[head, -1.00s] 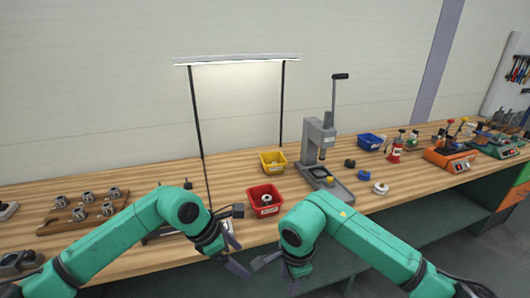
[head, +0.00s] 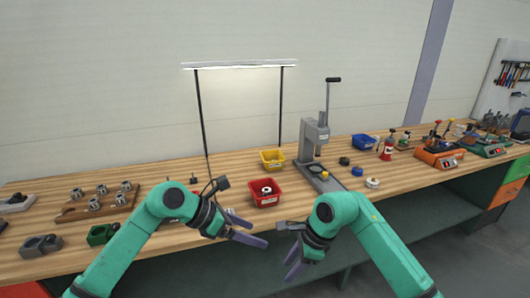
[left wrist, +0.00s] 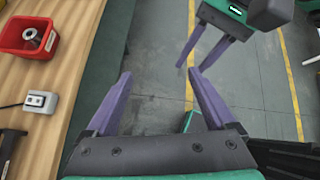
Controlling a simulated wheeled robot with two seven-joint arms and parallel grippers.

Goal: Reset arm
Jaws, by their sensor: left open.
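My left gripper (head: 257,232) is open and empty in front of the bench's front edge, in the head view. My right gripper (head: 284,254) is also open and empty, just right of the left one and a little lower. It shows at the top of the left wrist view (left wrist: 193,66), fingers apart. The two grippers point towards each other, and neither touches anything on the bench.
The wooden bench (head: 330,205) runs behind both grippers. On it are a red bin (head: 267,201) holding a metal part, a yellow bin (head: 265,162), a grey lever press (head: 311,140), a blue bin (head: 364,141) and a wooden board (head: 72,214) with metal parts. Floor in front looks clear.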

